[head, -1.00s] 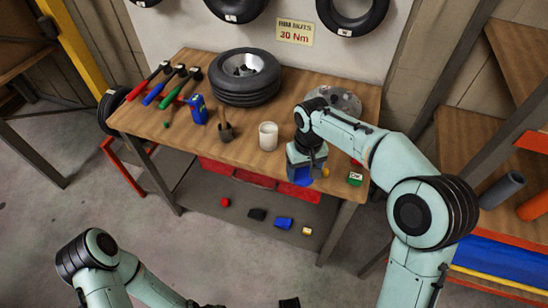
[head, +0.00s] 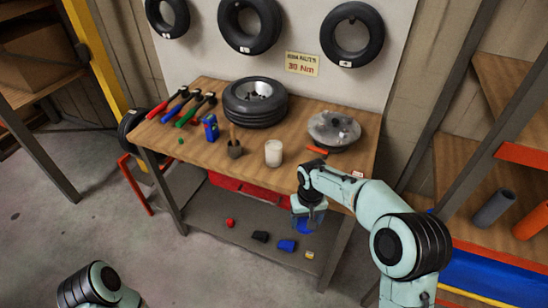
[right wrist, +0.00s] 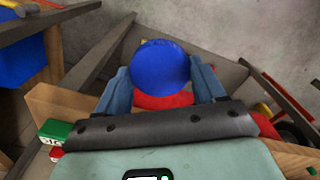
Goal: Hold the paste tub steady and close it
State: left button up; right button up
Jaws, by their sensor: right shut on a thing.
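The white paste tub (head: 274,153) stands upright on the wooden bench near its front edge, with a pale top and no lid on it. My right gripper (head: 306,224) is in front of the bench's front edge, right of the tub and apart from it. It is shut on a round blue lid (head: 304,228). In the right wrist view the blue lid (right wrist: 160,67) sits between the two fingers. My left gripper is out of view; only part of my left arm shows at the lower left.
A tyre (head: 255,102), a dark pot with a brush (head: 235,150), a blue can (head: 210,128) and a grey disc (head: 334,130) are on the bench (head: 190,148). Several small coloured items lie on the lower shelf (head: 210,226). The bench is clear just around the tub.

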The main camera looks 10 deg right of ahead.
aim_at(273, 148)
jog(key=i+j+z, duration=0.1)
jog(key=j+z, duration=0.6)
jog(key=j, duration=0.15)
jog(key=j+z, duration=0.35)
jog(key=i+j, duration=0.05)
jog(key=j, duration=0.05)
